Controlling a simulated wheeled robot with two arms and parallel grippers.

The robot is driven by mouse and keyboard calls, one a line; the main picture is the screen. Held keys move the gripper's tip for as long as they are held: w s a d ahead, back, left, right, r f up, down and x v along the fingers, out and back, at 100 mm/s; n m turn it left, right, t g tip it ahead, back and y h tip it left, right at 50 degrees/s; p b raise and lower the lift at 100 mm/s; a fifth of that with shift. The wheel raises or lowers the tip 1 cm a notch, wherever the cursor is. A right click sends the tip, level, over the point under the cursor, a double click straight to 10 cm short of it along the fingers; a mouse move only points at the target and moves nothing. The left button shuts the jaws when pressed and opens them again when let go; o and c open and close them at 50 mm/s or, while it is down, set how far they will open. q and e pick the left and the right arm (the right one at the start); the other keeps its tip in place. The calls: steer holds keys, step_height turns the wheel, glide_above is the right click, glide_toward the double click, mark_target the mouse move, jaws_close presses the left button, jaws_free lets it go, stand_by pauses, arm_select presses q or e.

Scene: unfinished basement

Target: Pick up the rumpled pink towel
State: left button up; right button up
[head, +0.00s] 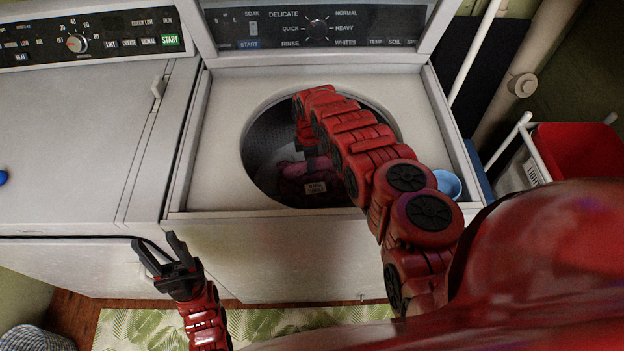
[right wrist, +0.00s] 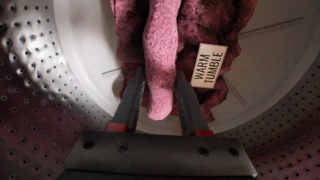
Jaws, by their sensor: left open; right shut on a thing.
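The rumpled pink towel (head: 290,171) lies in the open washer drum (head: 262,135), partly hidden by my right arm in the head view. In the right wrist view a fuzzy pink fold of the towel (right wrist: 161,50) runs between the fingers of my right gripper (right wrist: 160,80), which is shut on it. Darker maroon cloth with a white "WARM TUMBLE" tag (right wrist: 208,65) lies around the fold; I cannot tell whether it is one piece with the towel. My left gripper (head: 158,246) is open and empty in front of the machines.
The round washer opening rims my right arm closely. A closed machine (head: 80,130) stands at left with a blue object (head: 3,177) on it. A blue cup (head: 448,184) sits at the washer's right edge. A red bin (head: 578,150) stands at right. A leaf-patterned mat (head: 265,323) lies on the floor.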

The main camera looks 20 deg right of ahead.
jaws_close()
steer(key=shift+r, duration=0.15)
stand_by(1.0)
